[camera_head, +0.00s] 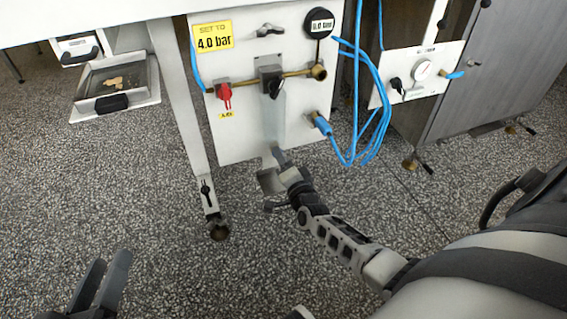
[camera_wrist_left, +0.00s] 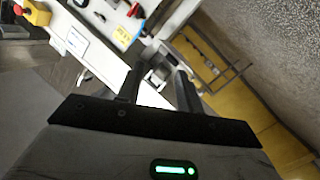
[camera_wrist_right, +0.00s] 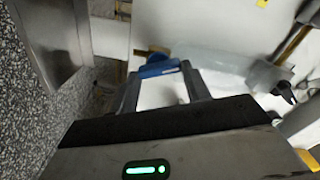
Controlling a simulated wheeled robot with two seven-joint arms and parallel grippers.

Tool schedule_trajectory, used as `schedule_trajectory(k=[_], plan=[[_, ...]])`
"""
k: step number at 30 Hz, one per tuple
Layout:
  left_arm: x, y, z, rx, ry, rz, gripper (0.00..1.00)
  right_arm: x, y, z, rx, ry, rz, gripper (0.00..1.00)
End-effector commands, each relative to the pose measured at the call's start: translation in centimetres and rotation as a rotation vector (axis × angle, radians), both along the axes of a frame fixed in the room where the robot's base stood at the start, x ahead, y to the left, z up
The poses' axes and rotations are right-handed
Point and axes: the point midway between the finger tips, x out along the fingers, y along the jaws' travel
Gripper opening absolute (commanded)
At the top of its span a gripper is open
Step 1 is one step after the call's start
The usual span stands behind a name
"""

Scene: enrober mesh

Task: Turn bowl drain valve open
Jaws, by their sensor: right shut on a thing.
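The clear filter bowl (camera_head: 274,118) hangs upright under the regulator (camera_head: 271,78) on the white panel. In the right wrist view the bowl (camera_wrist_right: 205,60) lies sideways. At its lower end is a small brass part (camera_wrist_right: 150,50) with a blue piece (camera_wrist_right: 158,69), which looks like the drain valve. My right gripper (camera_head: 281,160) is at the bowl's bottom, and its fingertips are shut on the blue piece, seen between them in the right wrist view. My left gripper (camera_head: 103,283) is open and empty, low at the left, away from the panel; its spread fingers show in the left wrist view (camera_wrist_left: 157,88).
A red valve handle (camera_head: 224,94) is left of the regulator. A blue hose fitting (camera_head: 320,123) and looped blue hoses (camera_head: 368,140) are to the right. A table leg (camera_head: 183,110) stands left of the panel. A drip tray (camera_head: 117,82) is at the far left.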

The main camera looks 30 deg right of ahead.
Motion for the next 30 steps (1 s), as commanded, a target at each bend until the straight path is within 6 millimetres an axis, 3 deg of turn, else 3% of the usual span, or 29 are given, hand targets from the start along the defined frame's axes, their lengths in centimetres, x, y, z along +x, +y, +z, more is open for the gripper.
schedule_trajectory(k=[8, 15, 30], plan=[[-0.2, -0.2, 0.2, -0.06, -0.007, -0.007, 0.36, 0.0, -0.1, -0.2, 0.225, -0.055, 0.0, 0.24], [0.7, 0.2, 1.6, -0.033, -0.115, 0.016, 0.36, 0.0, -0.1, -0.2, 0.362, -0.087, 0.0, 0.24], [1.1, 0.2, 2.3, -0.003, -0.185, 0.014, 0.36, 0.0, -0.1, -0.2, 0.448, -0.109, 0.0, 0.24]])
